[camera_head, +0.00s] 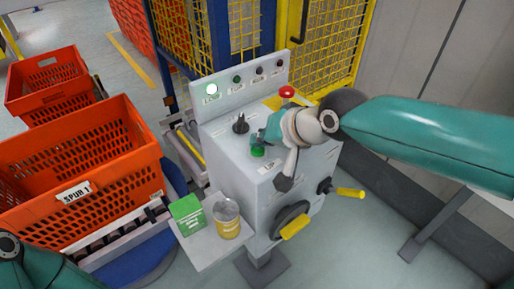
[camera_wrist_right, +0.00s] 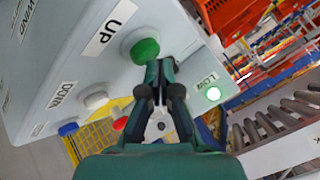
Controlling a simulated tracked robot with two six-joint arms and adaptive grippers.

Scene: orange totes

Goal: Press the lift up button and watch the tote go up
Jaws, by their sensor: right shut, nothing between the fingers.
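The green up button (camera_head: 257,152) is on the sloped top of the grey control box (camera_head: 228,150). In the right wrist view the green button (camera_wrist_right: 143,50) sits beside a label reading UP (camera_wrist_right: 110,27). My right gripper (camera_head: 264,138) is shut and empty, its tips right at the button; I cannot tell whether they touch it. In the wrist view the closed fingers (camera_wrist_right: 160,66) overlap the button's lower edge. Orange totes stand at the left: a near one (camera_head: 80,165) labelled SPUR 1 and a farther one (camera_head: 48,85). My left gripper is out of view.
A lit green lamp (camera_head: 212,89) shows on the box's back panel beside unlit ones. Yellow mesh fencing (camera_head: 332,40) stands behind.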

